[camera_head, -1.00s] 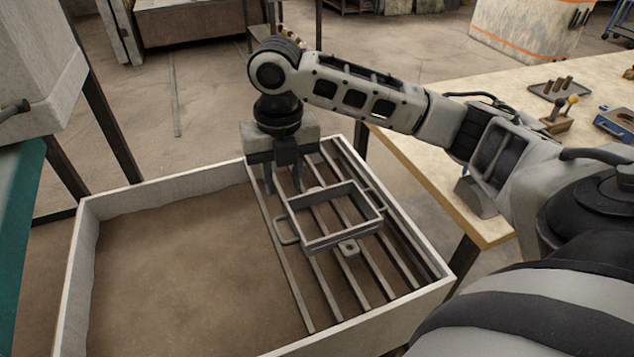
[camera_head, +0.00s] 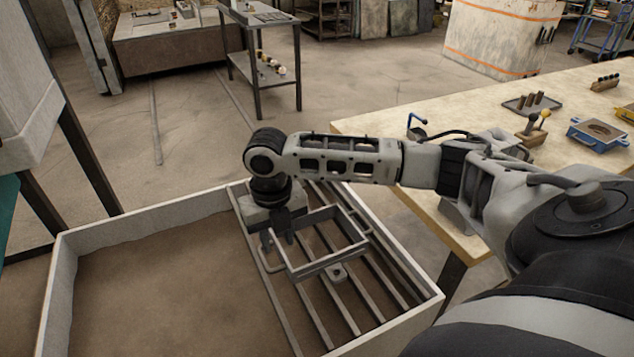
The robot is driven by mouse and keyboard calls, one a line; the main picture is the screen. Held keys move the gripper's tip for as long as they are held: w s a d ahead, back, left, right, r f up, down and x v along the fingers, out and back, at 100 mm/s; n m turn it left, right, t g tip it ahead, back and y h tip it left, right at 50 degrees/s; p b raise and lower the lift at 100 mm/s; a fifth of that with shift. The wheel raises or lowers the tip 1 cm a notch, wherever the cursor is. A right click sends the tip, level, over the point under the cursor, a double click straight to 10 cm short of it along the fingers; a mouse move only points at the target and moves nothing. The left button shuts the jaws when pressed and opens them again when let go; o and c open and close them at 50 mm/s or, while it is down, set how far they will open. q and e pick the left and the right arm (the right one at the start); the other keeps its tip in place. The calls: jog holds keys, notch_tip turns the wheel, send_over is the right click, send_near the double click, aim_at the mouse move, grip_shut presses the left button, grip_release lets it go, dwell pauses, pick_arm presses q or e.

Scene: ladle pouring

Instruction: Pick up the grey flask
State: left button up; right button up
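The grey flask (camera_head: 330,261) is an open rectangular frame with a loop handle on its left and right sides and a small lug at its front. It rests on the parallel bars at the right of the sand bin. My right gripper (camera_head: 277,238) points down at the flask's far left corner, with its fingers low beside the left wall. The fingers look apart; whether they touch the wall or handle is hard to tell. My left gripper is out of view.
The pale-walled bin (camera_head: 143,218) holds brown sand at its left. A wooden workbench (camera_head: 455,112) stands to the right, with a blue flask (camera_head: 597,135) and small tools on it. A metal cart (camera_head: 262,60) stands behind on the open floor.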

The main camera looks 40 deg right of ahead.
aim_at(280, 247)
jog(key=shift+d+f, duration=0.2)
jog(key=shift+f, duration=1.75)
grip_shut()
jog(key=shift+r, duration=0.1)
jog(key=shift+r, duration=0.15)
jog(key=shift+w+r, duration=0.1)
jog(key=shift+r, duration=0.1)
notch_tip(280, 247, up, 2)
jog(key=shift+r, duration=0.1)
jog(key=a+r, duration=0.1)
jog(key=r, duration=0.1)
jog(key=s+a+r, duration=0.1)
jog(key=a, duration=0.1)
jog(key=s+a+r, duration=0.1)
jog(key=r, duration=0.1)
jog(key=shift+a+r, duration=0.15)
jog(key=shift+r, duration=0.2)
jog(key=s+a+r, duration=0.4)
jog(key=a, duration=0.4)
jog(key=shift+a+r, duration=0.2)
jog(key=shift+a, duration=0.05)
